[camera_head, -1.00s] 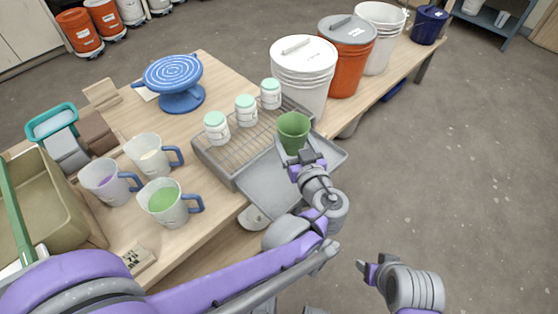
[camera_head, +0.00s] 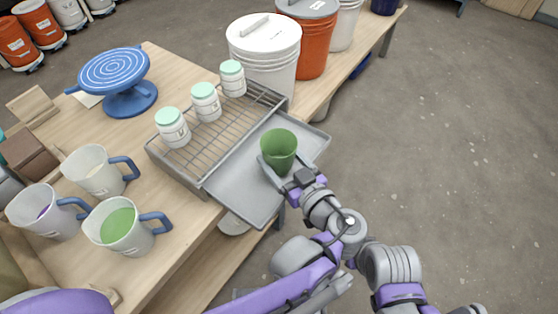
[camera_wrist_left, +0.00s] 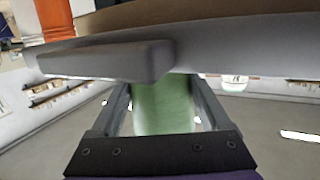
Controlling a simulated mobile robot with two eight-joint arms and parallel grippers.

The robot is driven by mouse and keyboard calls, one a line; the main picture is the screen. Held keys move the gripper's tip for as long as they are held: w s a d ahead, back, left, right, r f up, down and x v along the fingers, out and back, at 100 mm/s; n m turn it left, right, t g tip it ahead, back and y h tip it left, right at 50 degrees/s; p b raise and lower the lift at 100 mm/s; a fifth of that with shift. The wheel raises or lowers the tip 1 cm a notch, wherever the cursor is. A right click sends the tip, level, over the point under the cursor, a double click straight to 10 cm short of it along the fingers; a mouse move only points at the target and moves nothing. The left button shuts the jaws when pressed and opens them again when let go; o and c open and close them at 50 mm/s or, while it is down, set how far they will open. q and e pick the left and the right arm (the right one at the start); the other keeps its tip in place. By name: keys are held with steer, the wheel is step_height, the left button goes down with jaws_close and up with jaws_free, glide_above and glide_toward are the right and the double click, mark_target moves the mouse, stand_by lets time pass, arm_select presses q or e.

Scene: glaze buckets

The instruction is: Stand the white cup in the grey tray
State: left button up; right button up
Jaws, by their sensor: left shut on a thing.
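No white cup is plain to see; the cup in my left gripper (camera_head: 283,172) is green. My left gripper is shut on this green cup (camera_head: 279,146), which is upright over the grey tray (camera_head: 238,190). I cannot tell whether its base touches the tray. In the left wrist view the green cup (camera_wrist_left: 163,106) sits between the two fingers, its one end hidden behind a grey edge. The grey tray sticks out past the table edge beside a wire rack. My right arm shows at the lower right; its fingers are not clear.
Several white jars, one of them here (camera_head: 205,102), stand on the wire rack (camera_head: 190,150). Jugs with blue handles (camera_head: 120,228) stand at the left. A blue turntable (camera_head: 114,75) is behind. A white bucket (camera_head: 264,50) stands close behind the tray. Part of the tray is bare.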

arm_select(q)
steer(key=shift+f, duration=0.8)
steer(key=shift+f, duration=0.1)
steer(key=o, duration=1.5)
